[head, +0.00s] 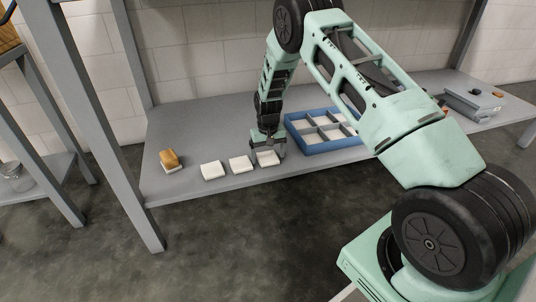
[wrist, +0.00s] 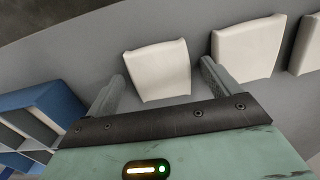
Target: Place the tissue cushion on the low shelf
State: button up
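Three pale cushions lie in a row on the grey low shelf (head: 185,135) in the head view: one at left (head: 213,171), one in the middle (head: 240,164) and one (head: 267,158) under my gripper (head: 267,148). In the wrist view my gripper (wrist: 163,72) is open. Its fingers stand at either side of one pale cushion (wrist: 158,72), with small gaps, and it is not clamped. A second cushion (wrist: 247,48) lies just right of the right finger. I cannot tell which cushion is the tissue one.
A blue divided tray (head: 295,133) stands right of my gripper, partly hidden by my arm. A brown block (head: 169,158) sits on a pale pad at the shelf's left. A grey box (head: 470,104) stands far right. The shelf's front edge is close to the cushions.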

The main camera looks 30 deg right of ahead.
aim_at(266, 158)
jog(key=shift+r, duration=0.1)
jog(key=r+p, duration=0.1)
jog(key=r, duration=0.1)
jog(key=r+p, duration=0.1)
jog(key=r, duration=0.2)
jog(key=r+p, duration=0.2)
jog(key=r, duration=0.1)
jog(key=shift+a+r, duration=0.1)
jog(key=shift+a, duration=0.3)
jog(key=s+a+r+n+y, duration=0.1)
jog(key=s+a+r+n, duration=0.1)
jog(key=s+a+r, duration=0.4)
jog(key=s+a+r+n, duration=0.15)
jog(key=a+r, duration=0.25)
jog(key=a, duration=0.4)
jog(key=s+a+r+n+y, duration=0.1)
jog(key=s+a+r, duration=0.4)
jog(key=a, duration=0.2)
jog(key=s+a+r+n, duration=0.2)
jog(key=s, duration=0.6)
jog(key=s+a+r+n+h, duration=0.1)
jog(key=s+a+r+n, duration=0.1)
jog(key=s, duration=0.7)
jog(key=s+a+r+n, duration=0.2)
jog(key=s+r, duration=0.1)
jog(key=s, duration=0.6)
jog(key=shift+s, duration=0.2)
